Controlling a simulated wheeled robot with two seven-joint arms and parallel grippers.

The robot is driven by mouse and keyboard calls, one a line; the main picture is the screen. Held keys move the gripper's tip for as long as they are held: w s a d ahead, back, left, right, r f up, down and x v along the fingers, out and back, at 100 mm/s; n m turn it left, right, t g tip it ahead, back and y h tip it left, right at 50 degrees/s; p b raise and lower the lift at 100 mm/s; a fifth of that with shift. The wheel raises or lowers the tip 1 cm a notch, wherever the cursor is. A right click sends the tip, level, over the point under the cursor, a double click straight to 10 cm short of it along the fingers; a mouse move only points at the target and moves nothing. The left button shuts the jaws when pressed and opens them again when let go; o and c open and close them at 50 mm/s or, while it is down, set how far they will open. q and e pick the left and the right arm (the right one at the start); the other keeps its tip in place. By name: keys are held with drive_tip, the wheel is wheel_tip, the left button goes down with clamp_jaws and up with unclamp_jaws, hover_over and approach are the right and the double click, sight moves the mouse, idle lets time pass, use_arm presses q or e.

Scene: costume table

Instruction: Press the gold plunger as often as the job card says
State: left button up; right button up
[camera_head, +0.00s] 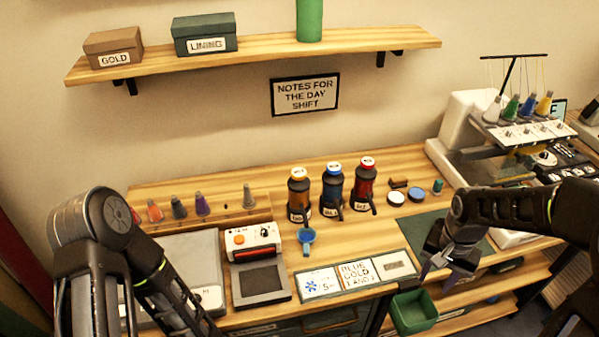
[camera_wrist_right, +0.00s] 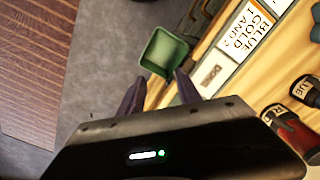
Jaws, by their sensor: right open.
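The gold-banded pump bottle (camera_head: 298,198) stands upright on the table, left of the blue (camera_head: 333,190) and red (camera_head: 364,186) ones. Its plunger top looks pale and small. The job card (camera_head: 357,274) lies near the front edge and reads "BLUE GOLD 1 AND 2"; it also shows in the right wrist view (camera_wrist_right: 248,32). My right gripper (camera_head: 438,268) is open and empty, by the table's front edge, right of the cards and well away from the gold bottle. Its fingers (camera_wrist_right: 160,88) show apart in the wrist view. My left gripper is out of view.
A card with a blue splash (camera_head: 319,283) and a "DONE" card (camera_wrist_right: 211,73) flank the job card. A blue scoop-like dish (camera_head: 306,238) lies before the bottles. A green bin (camera_head: 414,313) sits below the front edge. A white-and-grey device (camera_head: 257,262) and thread cones (camera_head: 203,204) stand left.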

clamp_jaws()
idle(1.5)
